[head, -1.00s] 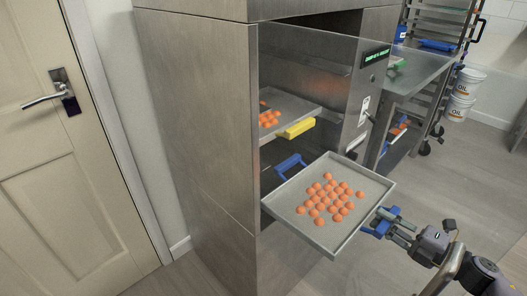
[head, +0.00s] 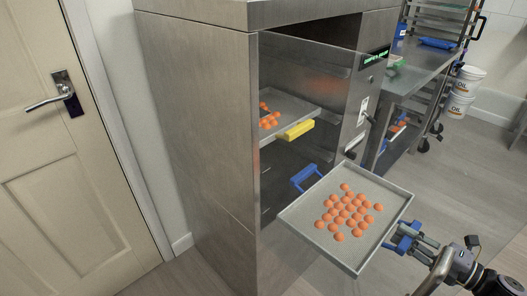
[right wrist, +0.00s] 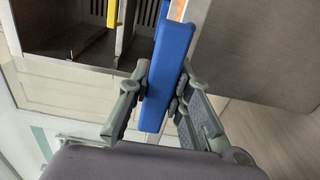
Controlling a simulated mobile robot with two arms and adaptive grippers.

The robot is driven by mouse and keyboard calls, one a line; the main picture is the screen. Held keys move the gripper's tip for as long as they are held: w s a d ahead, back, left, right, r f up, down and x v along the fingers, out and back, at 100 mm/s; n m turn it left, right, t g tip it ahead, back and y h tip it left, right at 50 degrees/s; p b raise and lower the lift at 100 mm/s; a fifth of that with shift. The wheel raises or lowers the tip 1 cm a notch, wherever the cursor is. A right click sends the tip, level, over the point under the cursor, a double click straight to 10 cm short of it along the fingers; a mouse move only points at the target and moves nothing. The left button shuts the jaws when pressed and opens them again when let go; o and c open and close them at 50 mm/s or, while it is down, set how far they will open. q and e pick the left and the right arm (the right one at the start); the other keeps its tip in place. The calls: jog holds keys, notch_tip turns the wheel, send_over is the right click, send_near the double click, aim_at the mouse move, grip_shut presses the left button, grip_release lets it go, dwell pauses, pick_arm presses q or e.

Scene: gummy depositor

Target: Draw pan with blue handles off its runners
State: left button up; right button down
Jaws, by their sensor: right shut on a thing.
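The pan with blue handles (head: 312,234) is a shallow grey metal tray holding several orange gummies (head: 347,211). In the head view it is out in front of the machine's opening, roughly level. One blue handle (head: 304,178) is on its far left side by the opening. The other blue handle (head: 404,238) is at its near right side, where my right gripper (head: 412,238) is shut on it. In the right wrist view the fingers close on both sides of this blue handle (right wrist: 167,75). My left gripper is not in view.
A second pan with a yellow handle (head: 296,130) sits inside the steel depositor (head: 200,130). Floor right of the pan is clear. A door is at left.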

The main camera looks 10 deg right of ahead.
jog(key=shift+p+v, duration=0.65)
jog(key=shift+v, duration=1.75)
